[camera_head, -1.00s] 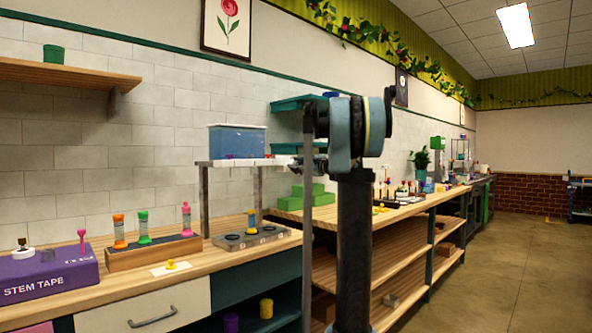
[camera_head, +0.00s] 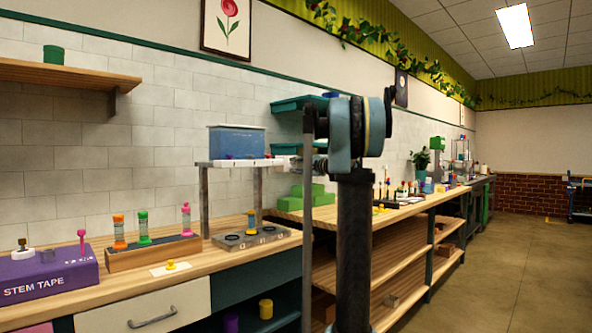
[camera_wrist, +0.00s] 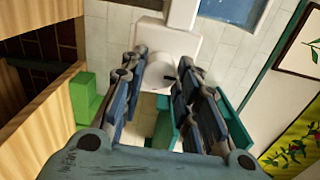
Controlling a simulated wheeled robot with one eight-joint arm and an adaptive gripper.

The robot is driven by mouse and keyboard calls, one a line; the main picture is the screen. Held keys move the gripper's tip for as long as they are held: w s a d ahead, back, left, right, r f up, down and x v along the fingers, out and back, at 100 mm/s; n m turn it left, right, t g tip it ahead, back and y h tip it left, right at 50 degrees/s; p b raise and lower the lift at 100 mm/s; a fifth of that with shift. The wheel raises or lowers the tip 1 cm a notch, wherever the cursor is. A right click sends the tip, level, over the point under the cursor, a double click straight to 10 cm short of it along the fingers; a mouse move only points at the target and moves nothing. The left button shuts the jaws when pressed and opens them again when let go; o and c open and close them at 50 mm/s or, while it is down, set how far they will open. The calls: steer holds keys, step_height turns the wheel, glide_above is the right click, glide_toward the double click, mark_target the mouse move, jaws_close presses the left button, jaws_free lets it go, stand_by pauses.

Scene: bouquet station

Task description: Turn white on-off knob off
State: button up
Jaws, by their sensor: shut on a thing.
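In the wrist view, a white rounded knob (camera_wrist: 158,74) with a small dark mark sits on a white plate (camera_wrist: 195,45) against pale tile. My gripper (camera_wrist: 161,68) has one finger on each side of the knob and is shut on it. In the head view, my gripper (camera_head: 318,164) is by the right end of a raised white shelf (camera_head: 240,163). The knob cannot be made out there. The mark's exact angle is hard to read.
A blue bin (camera_head: 237,142) stands on the shelf. Teal trays (camera_head: 298,104) are on the wall behind my arm. Green blocks (camera_head: 312,196) lie on the bench below. A purple stem tape box (camera_head: 45,270) is at far left. Open floor lies to the right.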

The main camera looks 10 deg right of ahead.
steer(key=shift+s+a+f+n, duration=0.1)
steer(key=shift+f+n, duration=0.05)
steer(key=shift+n, duration=0.15)
steer(key=o, duration=1.1)
steer(key=v, duration=1.1)
steer(key=shift+s+d, duration=0.2)
steer(key=shift+d, duration=0.1)
